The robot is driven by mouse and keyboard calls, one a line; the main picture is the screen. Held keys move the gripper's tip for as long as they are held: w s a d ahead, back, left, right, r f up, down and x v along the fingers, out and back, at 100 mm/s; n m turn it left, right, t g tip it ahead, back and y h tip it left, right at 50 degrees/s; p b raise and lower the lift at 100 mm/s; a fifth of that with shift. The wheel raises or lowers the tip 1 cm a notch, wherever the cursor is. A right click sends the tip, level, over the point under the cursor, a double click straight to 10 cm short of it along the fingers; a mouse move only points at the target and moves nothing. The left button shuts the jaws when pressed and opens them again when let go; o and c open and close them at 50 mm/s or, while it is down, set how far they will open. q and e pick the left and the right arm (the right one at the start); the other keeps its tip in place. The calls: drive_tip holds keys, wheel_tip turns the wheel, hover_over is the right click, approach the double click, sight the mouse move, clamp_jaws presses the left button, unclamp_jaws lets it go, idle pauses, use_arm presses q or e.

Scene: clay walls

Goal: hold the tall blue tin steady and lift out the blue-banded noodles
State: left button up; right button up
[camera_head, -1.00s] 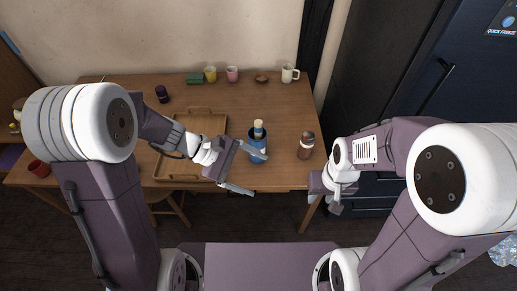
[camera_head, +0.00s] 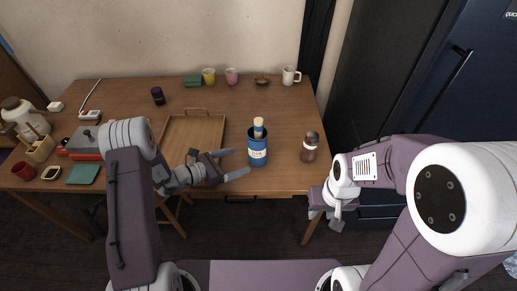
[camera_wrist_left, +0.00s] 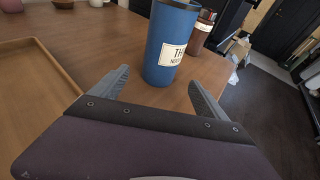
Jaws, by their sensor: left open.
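The tall blue tin (camera_head: 258,153), with a white label, stands upright near the table's front edge. The pale noodle bundle (camera_head: 258,122) with a blue band sticks up out of its mouth. My left gripper (camera_head: 236,163) is open and empty just left of the tin, fingers pointing at it.
A brown jar (camera_head: 310,147) stands right of the tin. A wooden tray (camera_head: 192,135) lies left of it. Cups (camera_head: 209,76) and a white mug (camera_head: 290,75) line the back. A red-and-grey box (camera_head: 85,143) and a utensil holder (camera_head: 38,148) stand far left.

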sight(250, 157)
use_arm(q)
drive_tip(key=b+x, duration=0.3)
drive_tip(key=x, duration=0.5)
drive_tip(key=shift+f, duration=0.2)
drive_tip(key=shift+w+d, duration=0.25)
drive_tip(key=shift+d, duration=0.1)
drive_tip(key=shift+c, duration=0.4)
drive_tip(key=c, duration=0.9)
drive_tip(key=shift+c, duration=0.2)
